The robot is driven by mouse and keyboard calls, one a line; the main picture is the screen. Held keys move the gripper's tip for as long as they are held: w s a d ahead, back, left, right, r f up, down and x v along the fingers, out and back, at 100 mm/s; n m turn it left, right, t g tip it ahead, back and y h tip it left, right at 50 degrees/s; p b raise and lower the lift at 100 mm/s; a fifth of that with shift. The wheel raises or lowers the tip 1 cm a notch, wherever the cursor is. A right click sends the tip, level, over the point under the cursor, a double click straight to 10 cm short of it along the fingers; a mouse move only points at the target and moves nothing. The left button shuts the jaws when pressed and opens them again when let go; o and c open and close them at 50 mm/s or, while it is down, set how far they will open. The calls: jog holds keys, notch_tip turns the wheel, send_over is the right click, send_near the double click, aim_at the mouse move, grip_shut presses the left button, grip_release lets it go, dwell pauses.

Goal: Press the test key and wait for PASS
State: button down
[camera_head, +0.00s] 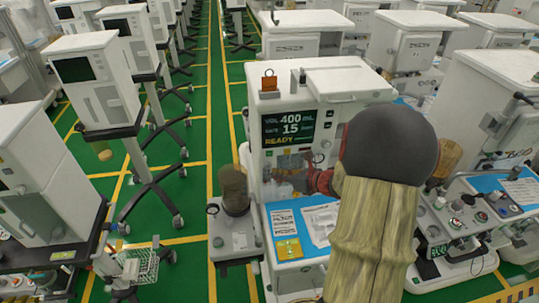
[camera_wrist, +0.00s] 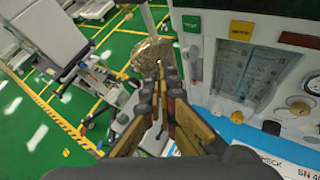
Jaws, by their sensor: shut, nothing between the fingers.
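The anaesthesia machine (camera_head: 330,85) stands at centre. Its dark screen (camera_head: 288,126) reads 400 mL, 15 and READY; no PASS shows. In the wrist view the machine's front panel has a green labelled block (camera_wrist: 191,23), a yellow labelled block (camera_wrist: 241,30) and a red one (camera_wrist: 300,40), cut by the frame edge. Their lettering is too small to read, so I cannot tell which is the test key. My gripper (camera_wrist: 167,70) is shut and empty, left of the panel's gauge window and apart from the coloured blocks. In the head view my arm hides part of the panel.
A brown bellows-like part (camera_head: 234,190) stands left of the machine; a rounded brownish part (camera_wrist: 150,52) lies behind my fingertips. A blue work surface with papers (camera_head: 318,222) is below the panel. Other carts stand left and right, with green floor between.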

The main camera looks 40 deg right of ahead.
jog(key=w+d, duration=0.3)
jog(key=w, duration=0.2)
jog(key=shift+w+d, duration=0.15)
jog(key=shift+w, duration=0.1)
jog(key=shift+w+d, duration=0.1)
dwell(1.3)
jog(key=shift+w+d, duration=0.15)
jog(key=shift+w, duration=0.1)
jog(key=shift+w+d, duration=0.2)
jog(key=shift+w, duration=0.2)
dwell(0.9)
jog(key=shift+s, duration=0.1)
jog(key=shift+s+a, duration=0.45)
jog(key=shift+s, duration=0.2)
jog(key=s+a, duration=0.1)
jog(key=s, duration=0.2)
jog(key=s+a, duration=0.1)
jog(key=shift+s+a, duration=0.15)
jog(key=shift+a, duration=0.15)
dwell(0.3)
